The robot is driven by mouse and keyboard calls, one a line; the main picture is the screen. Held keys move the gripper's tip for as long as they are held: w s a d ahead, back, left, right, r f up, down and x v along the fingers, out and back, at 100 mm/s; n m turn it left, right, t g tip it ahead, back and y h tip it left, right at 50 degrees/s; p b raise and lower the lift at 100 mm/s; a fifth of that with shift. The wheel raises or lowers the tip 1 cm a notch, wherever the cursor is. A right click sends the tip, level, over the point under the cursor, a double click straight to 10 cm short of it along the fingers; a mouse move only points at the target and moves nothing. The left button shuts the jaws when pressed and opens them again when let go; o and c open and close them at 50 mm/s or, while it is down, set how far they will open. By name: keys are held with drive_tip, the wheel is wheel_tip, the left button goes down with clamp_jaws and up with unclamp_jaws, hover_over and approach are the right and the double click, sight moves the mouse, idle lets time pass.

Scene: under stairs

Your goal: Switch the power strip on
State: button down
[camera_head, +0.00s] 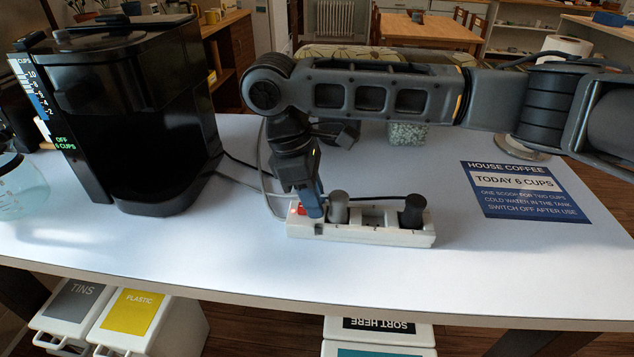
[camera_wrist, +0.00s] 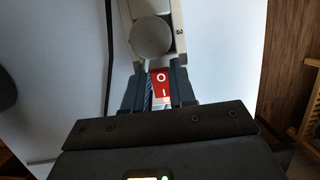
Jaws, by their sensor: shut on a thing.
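In the wrist view the switch (camera_wrist: 160,84), marked O and I, shows between my two fingers (camera_wrist: 158,88). My gripper points down at that end and is shut on the power strip, one finger on each side. The O end lies nearer the plugs. I cannot tell which side of the rocker is pressed.
A black coffee maker (camera_head: 145,110) stands at the left, its display reading OFF 6 CUPS. A glass carafe (camera_head: 18,188) is at the left edge. A blue sign (camera_head: 520,190) lies at the right. Cables run behind the strip. The table's front is clear.

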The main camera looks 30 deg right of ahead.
drive_tip(key=shift+a+r+g+h+p, duration=0.1)
drive_tip(key=shift+g+h+p, duration=0.2)
drive_tip(key=shift+h+p, duration=0.1)
drive_tip(key=c, duration=0.9)
unclamp_jaws()
drive_tip(key=shift+w, duration=0.1)
drive_tip(key=v, duration=0.7)
drive_tip(key=shift+w+a+r, duration=0.1)
drive_tip(key=shift+a+r, duration=0.05)
drive_tip(key=shift+r, duration=0.2)
